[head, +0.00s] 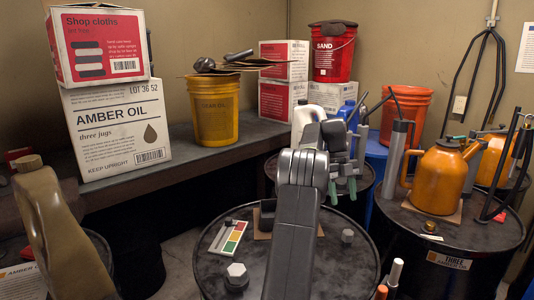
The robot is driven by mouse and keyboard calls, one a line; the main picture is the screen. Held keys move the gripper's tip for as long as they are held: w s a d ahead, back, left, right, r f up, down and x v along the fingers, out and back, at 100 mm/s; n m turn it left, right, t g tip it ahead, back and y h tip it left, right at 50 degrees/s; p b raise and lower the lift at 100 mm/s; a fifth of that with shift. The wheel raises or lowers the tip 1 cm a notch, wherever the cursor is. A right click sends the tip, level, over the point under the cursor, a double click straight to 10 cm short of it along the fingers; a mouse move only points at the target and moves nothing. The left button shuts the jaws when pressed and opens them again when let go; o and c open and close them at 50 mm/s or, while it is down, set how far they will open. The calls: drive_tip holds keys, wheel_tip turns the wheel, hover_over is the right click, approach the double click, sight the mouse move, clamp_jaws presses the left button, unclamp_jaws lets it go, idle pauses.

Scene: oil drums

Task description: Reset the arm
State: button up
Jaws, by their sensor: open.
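My grey arm rises from the bottom middle of the head view and bends at a thick joint near the centre. My gripper (343,188) is partly hidden behind that joint, just to its right. Its two green-tipped fingers point down and stand apart, with nothing seen between them. It is in front of or over a black drum (371,194) behind the nearest one; its exact height above that drum is hard to tell.
The nearest black drum (285,272) bears a colour card (234,238) and a hex bolt (236,274). An orange oil can (438,178) stands on the right drum (405,215). A brown jug (58,235) is near left. Cartons (115,133) and a yellow bucket (211,108) line the bench (190,163).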

sight(348, 232)
drive_tip(key=b+x, duration=0.1)
drive_tip(key=x, duration=1.3)
drive_tip(key=shift+w, duration=0.1)
drive_tip(key=shift+r+n+t+h+b, duration=0.1)
drive_tip(key=shift+n+t+h+b, duration=0.35)
drive_tip(key=shift+n+b, duration=0.65)
drive_tip(key=shift+n+p, duration=0.3)
drive_tip(key=shift+n, duration=0.1)
drive_tip(key=shift+r+m, duration=0.15)
drive_tip(key=shift+m, duration=0.15)
